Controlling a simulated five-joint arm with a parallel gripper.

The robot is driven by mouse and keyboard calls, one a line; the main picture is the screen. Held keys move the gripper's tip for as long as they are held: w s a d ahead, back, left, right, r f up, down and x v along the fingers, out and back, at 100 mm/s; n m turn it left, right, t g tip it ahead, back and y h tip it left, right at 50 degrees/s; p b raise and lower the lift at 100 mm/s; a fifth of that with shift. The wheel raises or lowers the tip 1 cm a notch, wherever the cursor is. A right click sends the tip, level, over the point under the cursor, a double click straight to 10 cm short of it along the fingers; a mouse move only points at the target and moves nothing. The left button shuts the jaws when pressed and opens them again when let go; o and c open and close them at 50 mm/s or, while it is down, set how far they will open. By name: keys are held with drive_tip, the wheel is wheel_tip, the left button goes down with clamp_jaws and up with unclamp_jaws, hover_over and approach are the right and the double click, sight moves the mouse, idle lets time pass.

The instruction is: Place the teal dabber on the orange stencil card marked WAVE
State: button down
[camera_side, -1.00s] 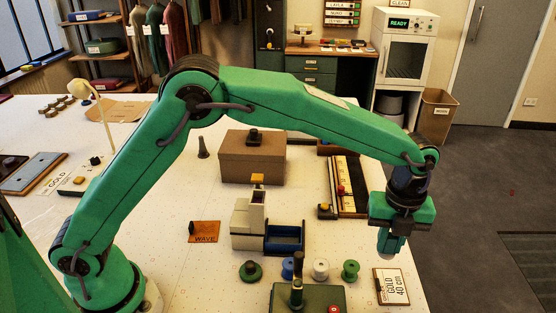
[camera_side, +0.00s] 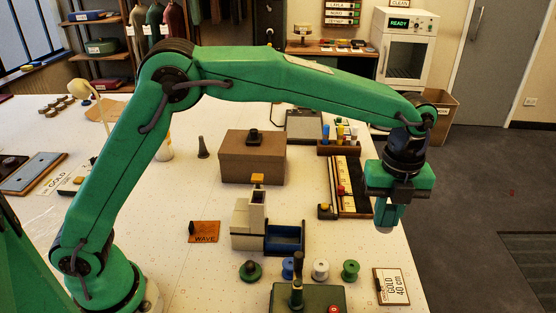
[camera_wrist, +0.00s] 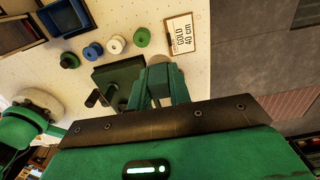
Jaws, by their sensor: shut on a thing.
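My gripper (camera_side: 387,212) is shut on a teal dabber (camera_side: 384,229) and holds it above the right edge of the table. The dabber's pale end points down below the fingers; its body is mostly hidden between them. In the wrist view the pale end (camera_wrist: 165,63) shows just past the fingertips. The orange stencil card marked WAVE (camera_side: 206,239) lies flat on the table, far to the left of my gripper. A small dark piece stands at the card's left edge.
A cream block tower (camera_side: 249,223) with a blue tray (camera_side: 284,238) stands between card and gripper. Spools (camera_side: 320,269), a green box (camera_side: 308,300) and a GOLD 40 cm card (camera_side: 391,287) are in front. A brown box (camera_side: 253,158) is behind.

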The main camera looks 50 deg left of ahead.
drive_tip(key=s+a+r+n, duration=0.1)
drive_tip(key=s+a+n, duration=0.55)
drive_tip(key=a, duration=0.55)
drive_tip(key=s+a+r+n, duration=0.1)
drive_tip(key=s+a+n, duration=0.55)
drive_tip(key=a, duration=0.45)
drive_tip(key=s+a+f+n, duration=0.5)
drive_tip(key=s+f, duration=0.1)
drive_tip(key=f, duration=0.1)
drive_tip(key=shift+s+f, duration=0.3)
drive_tip(key=shift+s, duration=0.1)
drive_tip(key=shift+a, duration=0.1)
drive_tip(key=a+f, duration=0.2)
drive_tip(key=a, duration=0.1)
drive_tip(key=w+a+f, duration=0.1)
drive_tip(key=a+f, duration=0.1)
drive_tip(key=a, duration=0.2)
drive_tip(key=a+f, duration=0.3)
drive_tip(key=a, duration=0.1)
drive_tip(key=shift+w+a, duration=0.2)
drive_tip(key=shift+w, duration=0.2)
